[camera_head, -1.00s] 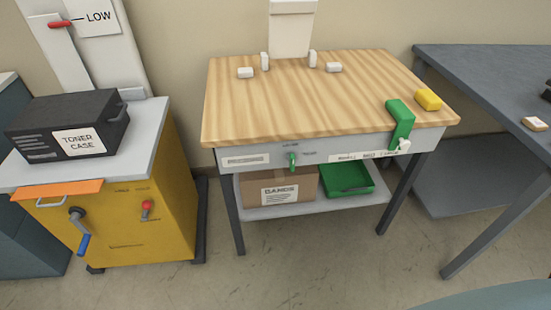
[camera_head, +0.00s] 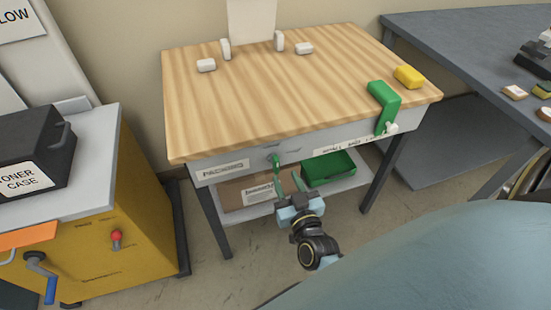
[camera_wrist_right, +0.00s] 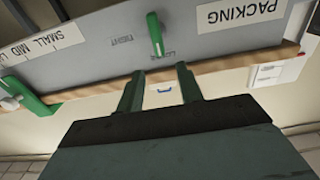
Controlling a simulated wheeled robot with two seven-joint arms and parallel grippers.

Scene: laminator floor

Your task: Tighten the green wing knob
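The green wing knob (camera_head: 275,160) sits on the grey front panel of the wooden-topped table. It also shows in the right wrist view (camera_wrist_right: 155,34), upside down, with small lettering beside it. My right gripper (camera_head: 292,184) is just below and in front of the knob. In the right wrist view its two green fingers (camera_wrist_right: 160,80) are apart with nothing between them, and the knob lies beyond their tips. My left gripper is not in view.
A green clamp-like piece (camera_head: 386,105) hangs over the table's front right corner, near a yellow block (camera_head: 409,77). A cardboard box (camera_head: 240,192) and a green tray (camera_head: 328,169) are on the shelf below. A yellow cabinet (camera_head: 120,250) stands left.

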